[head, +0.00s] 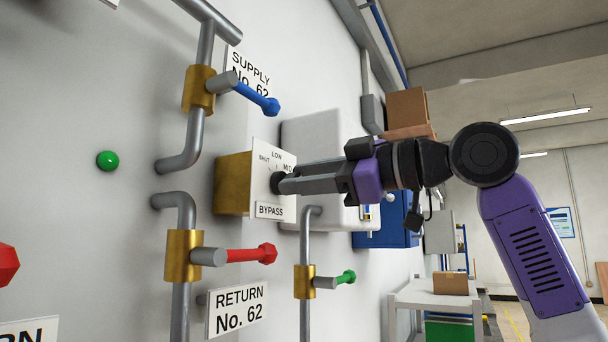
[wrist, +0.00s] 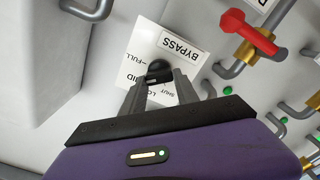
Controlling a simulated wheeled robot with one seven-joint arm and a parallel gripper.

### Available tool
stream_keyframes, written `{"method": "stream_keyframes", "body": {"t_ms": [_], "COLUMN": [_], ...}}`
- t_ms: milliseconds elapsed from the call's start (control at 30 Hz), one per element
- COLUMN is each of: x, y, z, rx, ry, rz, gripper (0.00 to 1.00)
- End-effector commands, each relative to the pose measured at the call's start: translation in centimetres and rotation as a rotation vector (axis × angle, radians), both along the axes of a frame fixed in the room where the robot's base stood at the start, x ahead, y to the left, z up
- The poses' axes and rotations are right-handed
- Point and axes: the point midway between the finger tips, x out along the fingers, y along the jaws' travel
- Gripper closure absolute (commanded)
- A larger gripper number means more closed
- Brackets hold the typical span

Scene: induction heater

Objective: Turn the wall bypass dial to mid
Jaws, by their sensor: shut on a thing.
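The bypass dial is a black round knob (wrist: 158,67) on a white plate (head: 270,211) marked BYPASS, fixed to the front of a brass box (head: 233,184) on the wall. SHUT, LOW and part of MID can be read above the knob in the head view; FULL shows in the wrist view. My gripper (head: 283,184) reaches in from the right, its grey fingers shut on the knob. The fingertips (wrist: 160,79) sit on either side of it in the wrist view. The fingers hide part of the scale, and I cannot tell which mark the knob points to.
Blue (head: 258,98), red (head: 250,254) and green (head: 334,280) valve handles stick out from wall pipes around the box. A white cabinet (head: 325,135) stands just behind the dial. Open room lies to the right of the wall.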

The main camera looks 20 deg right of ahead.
Motion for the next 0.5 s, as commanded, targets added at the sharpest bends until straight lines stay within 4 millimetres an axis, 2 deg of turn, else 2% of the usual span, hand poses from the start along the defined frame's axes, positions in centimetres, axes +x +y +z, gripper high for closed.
{"method": "stream_keyframes", "body": {"t_ms": [500], "x": [-0.02], "y": [-0.01], "z": [-0.09], "rx": [-0.086], "ry": [-0.062], "rz": [-0.001], "gripper": [1.00]}}
